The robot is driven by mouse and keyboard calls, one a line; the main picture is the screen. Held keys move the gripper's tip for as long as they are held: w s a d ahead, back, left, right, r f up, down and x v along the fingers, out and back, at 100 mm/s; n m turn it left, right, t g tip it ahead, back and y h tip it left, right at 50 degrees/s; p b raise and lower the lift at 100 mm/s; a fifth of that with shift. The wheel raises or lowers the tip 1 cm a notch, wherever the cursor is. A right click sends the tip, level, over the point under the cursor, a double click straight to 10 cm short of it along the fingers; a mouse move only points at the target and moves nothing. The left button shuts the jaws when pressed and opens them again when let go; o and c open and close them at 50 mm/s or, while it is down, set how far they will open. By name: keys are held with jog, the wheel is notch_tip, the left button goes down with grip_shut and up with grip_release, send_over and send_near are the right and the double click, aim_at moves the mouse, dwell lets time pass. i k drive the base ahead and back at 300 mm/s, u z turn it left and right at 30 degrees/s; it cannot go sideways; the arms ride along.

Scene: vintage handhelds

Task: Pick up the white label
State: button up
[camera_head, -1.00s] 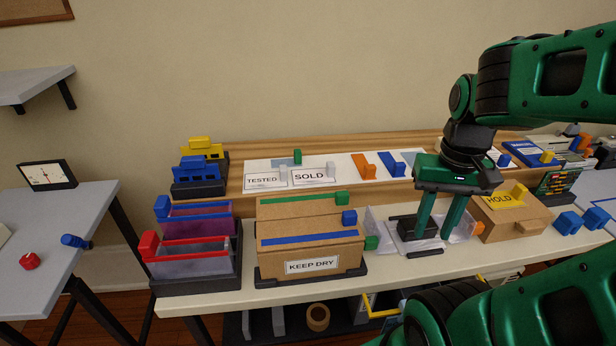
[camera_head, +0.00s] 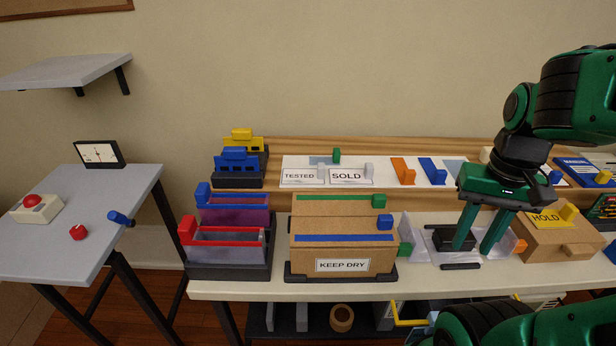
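Two white labels with black print lie side by side on a white strip on the raised wooden shelf: one reads TESTED (camera_head: 298,176), the other SOLD (camera_head: 345,176). Each has a pale grey block at its right end. Another white label, KEEP DRY (camera_head: 341,265), is on the front of a cardboard box. I cannot tell which one the task means. My gripper (camera_head: 475,251) points down at the right, in front of a clear tray (camera_head: 414,244), with its green fingers apart and nothing visible between them. It is right of and lower in the picture than the labels.
Cardboard boxes (camera_head: 343,254) and coloured bins (camera_head: 230,262) stand below the labels. Orange and blue pieces (camera_head: 432,172) and a green block (camera_head: 336,155) share the strip. A HOLD box (camera_head: 565,240) stands right. A grey side table (camera_head: 80,215) is at left.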

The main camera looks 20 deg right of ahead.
aim_at(290, 176)
jog(key=z, duration=0.8)
jog(key=k, duration=1.5)
jog(key=u, duration=0.85)
jog(key=i, duration=1.7)
